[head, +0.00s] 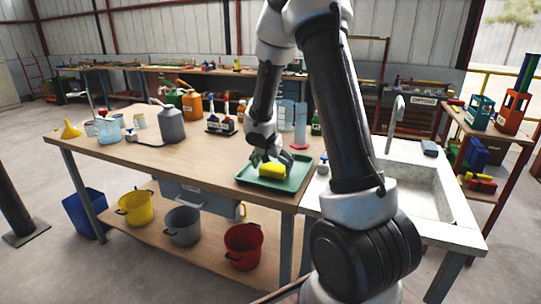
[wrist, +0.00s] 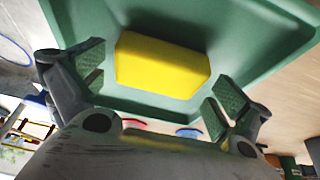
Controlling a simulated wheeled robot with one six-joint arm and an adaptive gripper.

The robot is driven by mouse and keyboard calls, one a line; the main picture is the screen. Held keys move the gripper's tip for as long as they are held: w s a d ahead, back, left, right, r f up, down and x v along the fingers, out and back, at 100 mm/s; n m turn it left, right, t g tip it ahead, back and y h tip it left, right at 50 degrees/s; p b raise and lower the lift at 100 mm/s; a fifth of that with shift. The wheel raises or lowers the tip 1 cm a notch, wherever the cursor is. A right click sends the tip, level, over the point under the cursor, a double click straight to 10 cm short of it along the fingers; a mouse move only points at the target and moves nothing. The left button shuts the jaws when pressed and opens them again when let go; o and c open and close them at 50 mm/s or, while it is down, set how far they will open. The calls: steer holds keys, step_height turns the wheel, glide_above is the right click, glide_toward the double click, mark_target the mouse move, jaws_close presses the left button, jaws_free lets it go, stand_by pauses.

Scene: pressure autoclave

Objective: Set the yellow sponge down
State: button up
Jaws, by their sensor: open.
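The yellow sponge (head: 271,172) lies on the green tray (head: 294,183) at the right end of the wooden workbench. In the wrist view the sponge (wrist: 160,66) sits on the tray's flat bottom (wrist: 225,45). My gripper (head: 270,160) is just above the sponge. In the wrist view its two fingers (wrist: 155,92) are spread wide, one to each side of the sponge, with a gap on both sides. The gripper is open and holds nothing.
A sink (head: 420,190) adjoins the bench on the right. A grey jerrycan (head: 170,124), a yellow funnel (head: 70,130) and a tall clear cylinder (head: 300,128) stand on the bench. Yellow (head: 135,208), grey (head: 183,227) and red (head: 243,247) buckets stand on the shelf below. The bench's front middle is clear.

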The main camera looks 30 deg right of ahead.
steer(key=s+a+r+n, duration=0.1)
steer(key=s+r, duration=0.4)
steer(key=r, duration=0.3)
steer(key=s+a+r+n, duration=0.1)
steer(key=s+r, duration=0.4)
steer(key=r, duration=0.4)
steer(key=s+a+r+n+y, duration=0.1)
steer(key=s+n, duration=0.1)
steer(key=s, duration=0.5)
steer(key=s+a+r+n+t+y, duration=0.1)
steer(key=s+a+n, duration=0.1)
steer(key=s, duration=0.4)
steer(key=s+a+r+n+y, duration=0.1)
steer(key=s+r+n, duration=0.1)
steer(key=s+n, duration=0.2)
steer(key=s, duration=0.3)
steer(key=shift+s+a+y, duration=0.25)
steer(key=shift+s+y, duration=0.05)
